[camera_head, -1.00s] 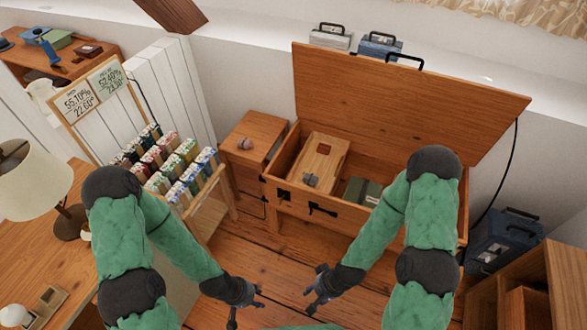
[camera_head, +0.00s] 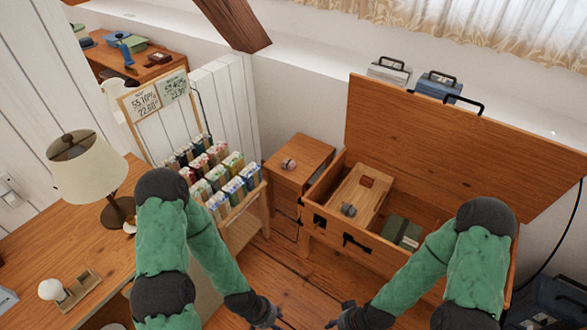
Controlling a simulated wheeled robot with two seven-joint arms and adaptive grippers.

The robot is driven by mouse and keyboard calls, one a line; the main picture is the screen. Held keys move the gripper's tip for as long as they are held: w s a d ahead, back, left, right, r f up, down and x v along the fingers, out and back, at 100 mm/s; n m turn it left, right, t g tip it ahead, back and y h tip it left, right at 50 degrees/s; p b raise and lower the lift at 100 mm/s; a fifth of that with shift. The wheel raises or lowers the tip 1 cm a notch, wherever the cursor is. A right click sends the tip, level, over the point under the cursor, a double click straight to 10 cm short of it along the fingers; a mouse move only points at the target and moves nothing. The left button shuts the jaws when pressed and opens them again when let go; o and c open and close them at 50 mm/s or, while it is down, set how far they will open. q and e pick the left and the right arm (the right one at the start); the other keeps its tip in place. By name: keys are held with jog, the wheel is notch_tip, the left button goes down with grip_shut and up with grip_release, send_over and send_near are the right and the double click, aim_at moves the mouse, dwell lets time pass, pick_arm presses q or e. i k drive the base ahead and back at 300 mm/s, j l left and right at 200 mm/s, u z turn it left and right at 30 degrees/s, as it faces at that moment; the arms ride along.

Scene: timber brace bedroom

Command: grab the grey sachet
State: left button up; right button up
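A small grey bundle (camera_head: 348,209), which looks like the grey sachet, sits at the near end of a wooden tray (camera_head: 372,190) inside the open wooden chest (camera_head: 322,186). Another small bundle (camera_head: 288,164), pinkish grey, lies on top of the bedside cabinet (camera_head: 307,152) left of the chest. My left gripper (camera_head: 268,318) and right gripper (camera_head: 340,318) are low at the bottom edge, in front of the chest and apart from both bundles. Both look open and empty, though the bottom edge cuts off part of them.
The chest's raised lid (camera_head: 440,140) stands behind it. A green box (camera_head: 402,232) lies inside, right of the tray. A rack of colourful packets (camera_head: 222,178) stands left of the cabinet. A desk (camera_head: 85,235) with a lamp (camera_head: 88,168) is at left. The floor before the chest is clear.

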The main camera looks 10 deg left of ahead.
aim_at(347, 209)
jog(key=i+l+u, duration=0.2)
jog(key=u, duration=0.15)
jog(key=i+l+u, duration=0.1)
jog(key=l+u, duration=0.3)
